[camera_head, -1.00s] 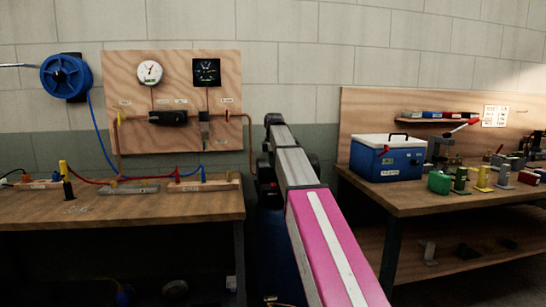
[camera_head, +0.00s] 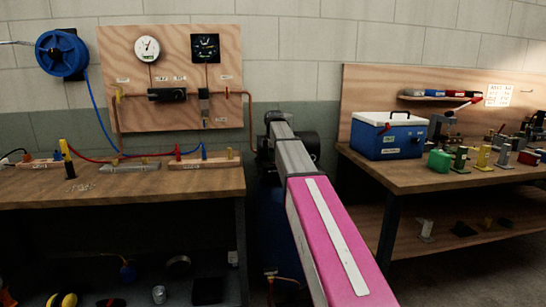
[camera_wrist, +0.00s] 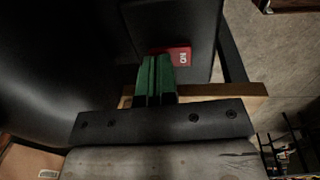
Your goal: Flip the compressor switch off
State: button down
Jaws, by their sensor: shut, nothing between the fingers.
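The compressor stands between the two benches in the head view, with a dark motor housing (camera_head: 305,145) on a blue tank (camera_head: 270,225). My pink and grey arm covers much of it there. In the wrist view the compressor switch (camera_wrist: 183,56) is a red rocker with white "ON" lettering, seen upside down, on a black box. My gripper (camera_wrist: 155,62) has two green fingers shut together with nothing between them. Their tips are just beside the red switch, overlapping its left part in the picture. I cannot tell whether they touch it.
The left bench (camera_head: 210,183) carries hoses and fittings below a gauge board (camera_head: 225,60). The right bench (camera_head: 400,180) carries a blue-and-white cooler (camera_head: 385,142) and several small parts. A wooden edge (camera_wrist: 235,90) runs close beside my fingers. The concrete floor shows between the benches.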

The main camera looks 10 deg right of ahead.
jog(key=shift+w+f, duration=0.1)
jog(key=shift+f, duration=0.15)
jog(key=shift+s+r, duration=0.2)
jog(key=shift+s, duration=0.7)
jog(key=shift+w+r, duration=0.1)
jog(key=shift+a+r, duration=0.1)
jog(key=shift+r, duration=0.2)
notch_tip(320, 180, up, 13)
jog(key=s, duration=0.1)
jog(key=shift+s, duration=0.4)
jog(key=shift+w+r, duration=0.1)
